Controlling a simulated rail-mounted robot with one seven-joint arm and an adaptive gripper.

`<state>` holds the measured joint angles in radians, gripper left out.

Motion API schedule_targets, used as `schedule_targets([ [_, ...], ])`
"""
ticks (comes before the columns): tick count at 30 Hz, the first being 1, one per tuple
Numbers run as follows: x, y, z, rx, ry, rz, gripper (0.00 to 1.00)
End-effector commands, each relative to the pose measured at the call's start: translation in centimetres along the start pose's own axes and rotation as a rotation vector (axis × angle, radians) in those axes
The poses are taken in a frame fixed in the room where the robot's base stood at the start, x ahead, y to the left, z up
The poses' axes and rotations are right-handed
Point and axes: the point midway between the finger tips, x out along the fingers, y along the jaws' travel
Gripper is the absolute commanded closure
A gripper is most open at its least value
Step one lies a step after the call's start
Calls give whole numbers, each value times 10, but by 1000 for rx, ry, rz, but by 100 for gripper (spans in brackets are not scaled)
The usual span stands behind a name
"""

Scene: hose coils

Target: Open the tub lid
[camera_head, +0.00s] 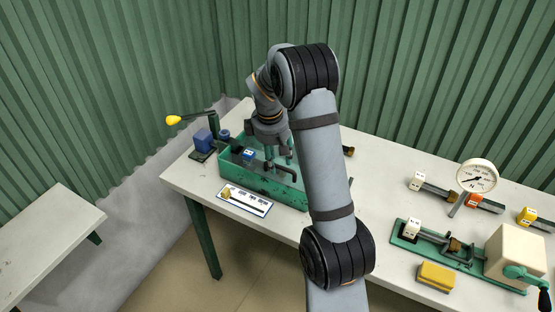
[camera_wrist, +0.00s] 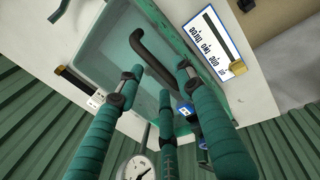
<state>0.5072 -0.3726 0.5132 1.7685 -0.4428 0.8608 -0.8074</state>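The green tub (camera_head: 285,190) stands at the left part of the workbench, near its front edge. A dark curved handle (camera_head: 281,169) shows at its top; in the wrist view the same dark bar (camera_wrist: 152,57) crosses a pale green surface. I cannot tell a separate lid edge from the tub. My gripper (camera_head: 278,158) points down over the tub. In the wrist view its three green-wrapped fingers (camera_wrist: 161,80) are spread apart, with the bar's end between their tips. Nothing is clearly held; contact with the bar is unclear.
A white label plate with a slider (camera_head: 245,201) lies before the tub. A blue block (camera_head: 204,138) and yellow-knobbed lever (camera_head: 174,120) stand left. A dial gauge (camera_head: 477,177), clamp fixture (camera_head: 430,245), yellow block (camera_head: 437,277) and cranked box (camera_head: 515,255) stand right.

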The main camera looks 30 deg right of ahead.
Motion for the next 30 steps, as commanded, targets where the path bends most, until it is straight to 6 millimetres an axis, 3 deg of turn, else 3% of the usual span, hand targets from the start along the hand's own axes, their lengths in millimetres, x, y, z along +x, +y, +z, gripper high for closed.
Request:
schedule_targets([
  [11,7,0,0,0,0,-1,63],
  [30,7,0,0,0,0,-1,100],
])
